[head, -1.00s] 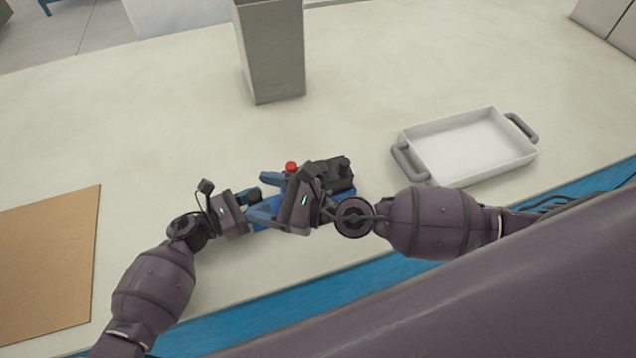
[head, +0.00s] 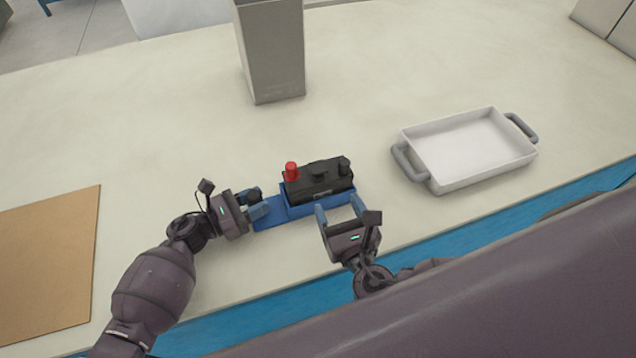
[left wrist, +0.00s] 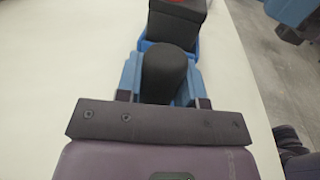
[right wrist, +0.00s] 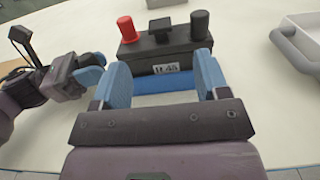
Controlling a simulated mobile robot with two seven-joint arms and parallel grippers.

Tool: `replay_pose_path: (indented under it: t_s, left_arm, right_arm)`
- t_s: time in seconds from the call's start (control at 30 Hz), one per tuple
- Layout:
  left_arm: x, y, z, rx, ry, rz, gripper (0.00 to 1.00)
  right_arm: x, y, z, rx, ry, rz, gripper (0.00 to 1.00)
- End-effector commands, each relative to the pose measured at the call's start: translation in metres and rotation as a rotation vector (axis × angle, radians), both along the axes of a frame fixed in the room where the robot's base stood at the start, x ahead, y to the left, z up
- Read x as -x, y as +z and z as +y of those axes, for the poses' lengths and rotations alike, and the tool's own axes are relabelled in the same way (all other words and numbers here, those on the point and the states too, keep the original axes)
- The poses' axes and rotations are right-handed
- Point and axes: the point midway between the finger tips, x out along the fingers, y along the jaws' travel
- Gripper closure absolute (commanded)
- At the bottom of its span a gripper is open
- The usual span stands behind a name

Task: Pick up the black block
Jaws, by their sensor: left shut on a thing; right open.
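A small black block with a rounded top (left wrist: 165,72) is between the blue fingers of my left gripper (head: 260,202), which is shut on it. In the head view only a dark part of this block (head: 253,192) shows, at the left end of the blue tray (head: 272,213). I cannot tell whether it touches the tray. My right gripper (head: 340,208) is open and empty, just in front of a black battery (head: 318,182). The battery sits in the blue tray's raised part, with a red terminal (head: 291,170) and a black terminal (head: 344,164) on top.
A white tray with grey handles (head: 468,150) stands to the right. A tall grey container (head: 272,60) stands behind the battery. A brown board (head: 50,262) lies at the left. The pale table (head: 160,110) is clear between them.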

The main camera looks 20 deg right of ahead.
Motion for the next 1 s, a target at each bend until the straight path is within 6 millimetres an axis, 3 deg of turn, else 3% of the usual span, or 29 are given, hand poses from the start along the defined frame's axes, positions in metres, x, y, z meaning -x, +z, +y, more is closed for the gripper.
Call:
replay_pose_path:
  t_s: [0.3, 0.67, 1.0]
  left_arm:
    - [0.0, 0.0, 0.0, -0.001, 0.0, 0.0, 0.96]
    - [0.0, 0.0, 0.0, -0.001, 0.0, 0.0, 0.96]
    - [0.0, 0.0, 0.0, 0.0, -0.001, 0.0, 0.96]
  right_arm:
    - [-0.048, 0.0, -0.001, 0.001, -0.002, -0.003, 0.32]
    - [-0.074, -0.001, -0.001, 0.001, 0.0, -0.003, 0.32]
    - [-0.114, -0.005, -0.001, 0.002, -0.002, -0.001, 0.32]
